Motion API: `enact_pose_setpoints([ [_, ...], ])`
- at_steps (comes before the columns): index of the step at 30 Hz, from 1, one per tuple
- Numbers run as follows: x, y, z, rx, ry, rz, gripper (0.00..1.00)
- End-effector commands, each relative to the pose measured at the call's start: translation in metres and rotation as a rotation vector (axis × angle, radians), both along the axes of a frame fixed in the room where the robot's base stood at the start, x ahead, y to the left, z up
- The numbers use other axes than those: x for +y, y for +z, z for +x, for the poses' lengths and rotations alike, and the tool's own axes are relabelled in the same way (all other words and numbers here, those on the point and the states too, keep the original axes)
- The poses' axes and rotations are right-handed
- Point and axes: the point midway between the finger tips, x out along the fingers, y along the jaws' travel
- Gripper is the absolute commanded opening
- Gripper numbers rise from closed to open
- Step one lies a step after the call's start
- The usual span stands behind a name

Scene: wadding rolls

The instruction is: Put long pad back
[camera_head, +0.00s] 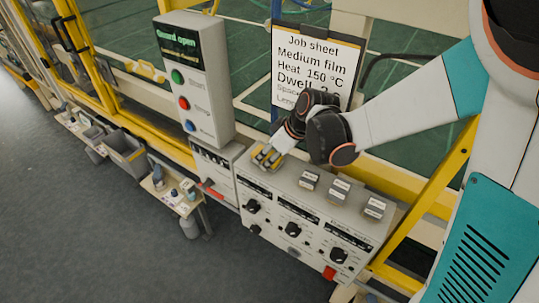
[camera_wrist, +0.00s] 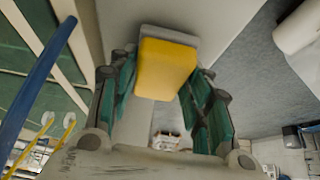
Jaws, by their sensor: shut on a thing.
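My gripper (camera_head: 266,156) is low over the left end of the top of the grey control box (camera_head: 290,205). In the wrist view, my gripper (camera_wrist: 162,82) has its green-padded fingers on either side of a yellow block (camera_wrist: 166,68) with a grey edge and is shut on it. The block seems to be a pad; no label on it can be read. Whether it touches the box top cannot be told. Three small grey blocks with pale labels (camera_head: 309,180) (camera_head: 340,188) (camera_head: 374,208) sit on the box top to the right of my gripper.
A job sheet (camera_head: 310,65) stands behind the box, partly hidden by my arm. A tall control panel reading "Guard open" (camera_head: 193,85) stands to the left. Dark knobs and a red switch (camera_head: 329,273) are on the box front. Grey bins (camera_head: 127,152) hang further left.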

Motion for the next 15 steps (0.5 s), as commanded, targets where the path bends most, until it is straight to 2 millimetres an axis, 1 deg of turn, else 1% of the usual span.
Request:
enact_pose_setpoints([
  [1, 0.0001, -0.0037, 0.0003, 0.0, 0.0, 0.0, 0.13],
  [7, 0.0, -0.0028, 0.0, 0.0, 0.0, 0.0, 0.13],
  [11, 0.0, -0.0064, 0.0, 0.0, 0.0, 0.0, 0.13],
  [12, 0.0, -0.0058, 0.0, 0.0, 0.0, 0.0, 0.52],
  [14, 0.0, -0.0053, 0.0, 0.0, 0.0, 0.0, 0.65],
  [15, 0.0, -0.0052, -0.0001, 0.0, 0.0, 0.0, 0.65],
])
